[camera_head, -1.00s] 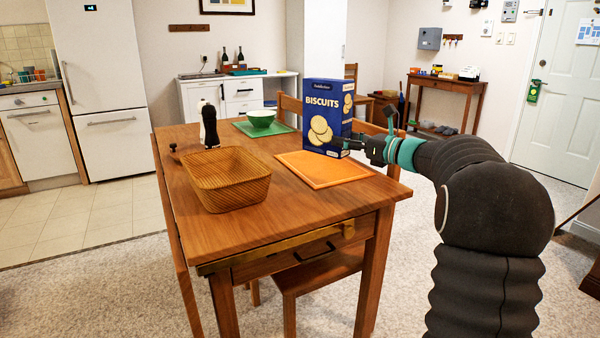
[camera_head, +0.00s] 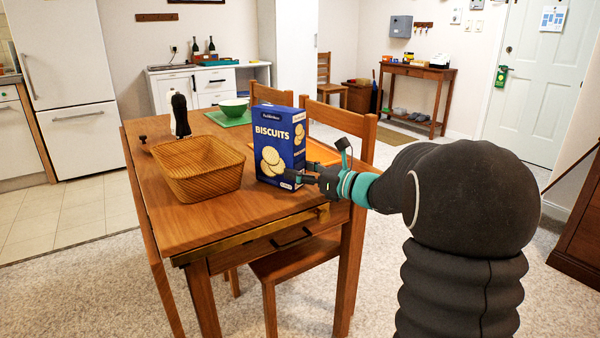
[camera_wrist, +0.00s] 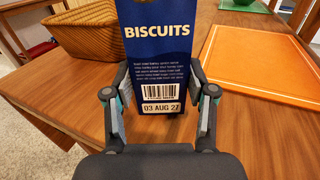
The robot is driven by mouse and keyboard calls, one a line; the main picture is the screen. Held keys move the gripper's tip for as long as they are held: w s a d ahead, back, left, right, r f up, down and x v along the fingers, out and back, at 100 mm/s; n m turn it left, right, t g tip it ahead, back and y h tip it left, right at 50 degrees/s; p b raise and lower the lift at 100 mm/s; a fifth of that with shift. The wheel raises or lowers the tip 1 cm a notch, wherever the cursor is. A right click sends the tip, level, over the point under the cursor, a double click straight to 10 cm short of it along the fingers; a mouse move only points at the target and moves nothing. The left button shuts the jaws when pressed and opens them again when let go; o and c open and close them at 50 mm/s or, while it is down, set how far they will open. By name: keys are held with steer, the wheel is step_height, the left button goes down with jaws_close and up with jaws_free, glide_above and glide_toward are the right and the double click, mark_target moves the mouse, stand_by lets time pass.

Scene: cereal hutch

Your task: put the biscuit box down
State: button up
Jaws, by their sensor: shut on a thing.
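The blue biscuit box (camera_head: 277,147) is upright near the right side of the wooden table (camera_head: 215,222), just right of the wicker basket. In the wrist view its narrow printed side (camera_wrist: 158,50) faces me, with a barcode and date label low down. My gripper (camera_head: 300,178) is shut on the lower part of the box from the right. In the wrist view the two fingers (camera_wrist: 158,100) lie on either side of the box. Whether the box's bottom touches the table top I cannot tell.
The wicker basket (camera_head: 197,168) stands close left of the box. An orange board (camera_head: 322,152) lies behind and right of it. A green bowl (camera_head: 233,108) on a green mat and a black-and-white mill (camera_head: 180,116) stand farther back. Chairs (camera_head: 341,124) flank the table's right side.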

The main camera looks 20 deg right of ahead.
steer(key=shift+f, duration=0.25)
steer(key=o, duration=1.5)
steer(key=shift+o, duration=0.2)
steer(key=shift+r, duration=0.1)
